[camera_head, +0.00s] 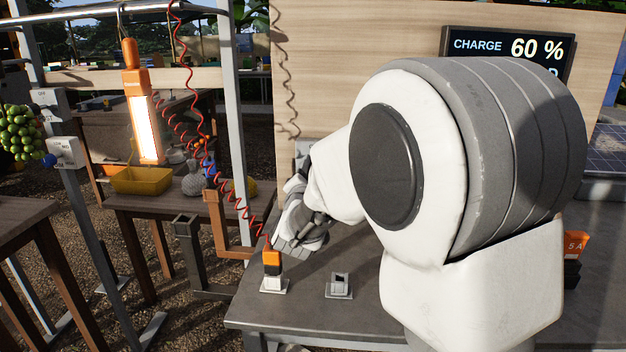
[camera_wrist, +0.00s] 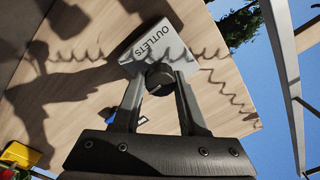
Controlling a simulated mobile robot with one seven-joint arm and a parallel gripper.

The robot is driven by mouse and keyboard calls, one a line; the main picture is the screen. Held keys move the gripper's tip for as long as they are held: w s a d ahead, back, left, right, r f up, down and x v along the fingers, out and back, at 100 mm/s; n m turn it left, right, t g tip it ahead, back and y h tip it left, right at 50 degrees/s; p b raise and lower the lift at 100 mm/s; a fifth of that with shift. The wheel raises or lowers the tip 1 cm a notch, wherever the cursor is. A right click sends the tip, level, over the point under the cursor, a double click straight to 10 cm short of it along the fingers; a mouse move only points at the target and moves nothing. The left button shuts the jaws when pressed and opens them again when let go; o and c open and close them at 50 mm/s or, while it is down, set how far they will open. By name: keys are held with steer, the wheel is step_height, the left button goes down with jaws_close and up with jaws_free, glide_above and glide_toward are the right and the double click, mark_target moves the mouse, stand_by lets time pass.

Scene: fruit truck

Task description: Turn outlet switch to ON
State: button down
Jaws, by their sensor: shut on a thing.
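The outlet switch is a white box labelled OUTLETS (camera_wrist: 150,42) on the wooden panel, seen in the wrist view. Its dark round knob (camera_wrist: 158,70) sits at the box's lower part. My gripper (camera_wrist: 159,82) is shut on the knob, one finger on each side. The fingers hide part of the box, and I cannot read the knob's ON or OFF position. In the head view, a grey box (camera_head: 303,150) shows on the panel just above my wrist; my fingers are hidden there.
A grey bench (camera_head: 320,315) carries an orange plug (camera_head: 272,262) with a coiled red cord and a small socket (camera_head: 340,286). A display (camera_head: 508,50) reads CHARGE 60 %. A lit lamp (camera_head: 147,125) hangs at the left. Coiled cord shadows cross the panel.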

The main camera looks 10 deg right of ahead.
stand_by(0.4)
steer(key=shift+c, duration=2.2)
jaws_free()
step_height(320, 180, up, 5)
steer(key=shift+f+p, duration=0.1)
steer(key=shift+p, duration=1)
steer(key=s+d+r+p, duration=0.1)
steer(key=s+d+r, duration=0.5)
steer(key=d, duration=0.4)
steer(key=shift+r+p, duration=0.15)
steer(key=shift+p, duration=0.15)
